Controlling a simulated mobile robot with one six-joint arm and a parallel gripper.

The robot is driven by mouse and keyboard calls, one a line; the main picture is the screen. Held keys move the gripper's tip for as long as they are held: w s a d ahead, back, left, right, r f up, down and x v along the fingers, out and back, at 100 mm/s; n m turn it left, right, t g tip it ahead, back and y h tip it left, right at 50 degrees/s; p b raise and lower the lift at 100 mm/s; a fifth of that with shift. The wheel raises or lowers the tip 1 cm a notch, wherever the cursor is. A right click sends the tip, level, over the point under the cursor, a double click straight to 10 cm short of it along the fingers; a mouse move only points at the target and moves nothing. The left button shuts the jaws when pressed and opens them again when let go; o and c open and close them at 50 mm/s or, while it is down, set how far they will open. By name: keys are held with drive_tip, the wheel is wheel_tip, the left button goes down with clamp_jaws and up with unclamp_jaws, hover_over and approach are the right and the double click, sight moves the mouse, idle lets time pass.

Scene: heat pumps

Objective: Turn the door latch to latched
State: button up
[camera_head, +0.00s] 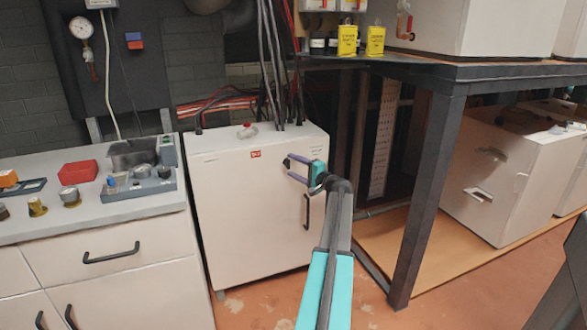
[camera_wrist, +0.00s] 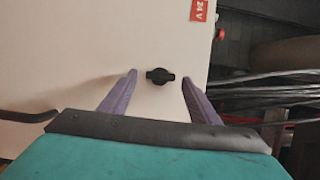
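The door latch is a small black knob with a short cross bar (camera_wrist: 160,76) on the white cabinet door (camera_wrist: 80,50). Its bar lies level in the wrist view. In the head view the latch (camera_head: 286,162) is a dark spot on the upper part of the cabinet front (camera_head: 235,200). My gripper (camera_wrist: 160,82) is open, with a purple finger on each side of the latch and a gap to both. In the head view my gripper (camera_head: 289,168) is close to the door. I cannot tell how deep the fingertips reach around the knob.
A black door handle (camera_head: 307,211) is below my gripper. Cables (camera_head: 272,70) rise behind the cabinet top. A counter (camera_head: 95,213) with small parts stands left. A dark table leg (camera_head: 427,190) stands right of my arm.

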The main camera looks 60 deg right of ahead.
drive_tip(key=shift+s, duration=0.15)
drive_tip(key=v, duration=1.3)
drive_tip(key=shift+s, duration=0.3)
drive_tip(key=shift+f, duration=0.1)
